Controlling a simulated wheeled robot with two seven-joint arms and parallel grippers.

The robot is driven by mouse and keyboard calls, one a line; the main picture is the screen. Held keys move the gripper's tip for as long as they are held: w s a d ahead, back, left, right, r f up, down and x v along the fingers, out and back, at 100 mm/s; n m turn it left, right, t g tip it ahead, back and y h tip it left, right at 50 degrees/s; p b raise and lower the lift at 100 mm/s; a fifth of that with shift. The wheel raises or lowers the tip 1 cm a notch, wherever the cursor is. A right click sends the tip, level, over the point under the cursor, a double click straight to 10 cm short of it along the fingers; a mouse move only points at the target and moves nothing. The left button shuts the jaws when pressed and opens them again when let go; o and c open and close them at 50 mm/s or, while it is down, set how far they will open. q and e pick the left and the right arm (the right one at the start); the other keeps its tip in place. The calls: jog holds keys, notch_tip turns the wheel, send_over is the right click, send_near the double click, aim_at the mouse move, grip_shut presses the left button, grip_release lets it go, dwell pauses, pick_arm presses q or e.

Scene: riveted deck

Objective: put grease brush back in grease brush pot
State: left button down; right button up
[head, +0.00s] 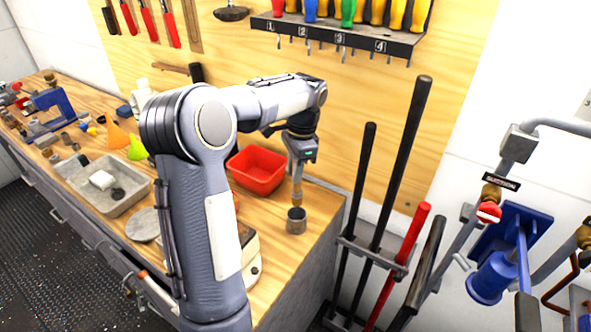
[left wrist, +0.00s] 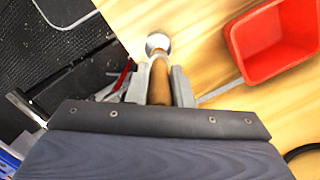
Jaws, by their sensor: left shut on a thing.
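The grease brush (head: 297,188) has a tan wooden handle. My left gripper (head: 299,160) is shut on its handle and holds it roughly upright, pointing down. The grease brush pot (head: 296,221) is a small grey metal cup standing on the bench near its right front corner. The brush's lower end is at the pot's mouth in the head view; I cannot tell whether the tip is inside the rim. In the left wrist view the brush handle (left wrist: 159,82) lies between the fingers (left wrist: 158,88), and the pot (left wrist: 158,43) shows just beyond it. My right gripper is not in view.
A red bin (head: 257,171) stands on the bench left of the pot. A grey tray (head: 101,187) with small items is further left. Long-handled tools (head: 403,165) stand in a rack right of the bench. The bench edge is close to the pot.

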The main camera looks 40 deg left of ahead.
aim_at(295, 192)
pick_arm(q)
jog(key=shift+f+b, duration=2.05)
jog(key=shift+f, duration=0.3)
jog(key=shift+f+b, duration=1.15)
jog(key=shift+f, duration=1)
jog(key=c, duration=1.2)
grip_release()
jog(key=r, duration=0.5)
jog(key=w+r, duration=0.1)
jog(key=r, duration=0.1)
jog(key=shift+d+r, duration=0.3)
jog(key=shift+r, duration=0.05)
jog(key=shift+s, duration=0.1)
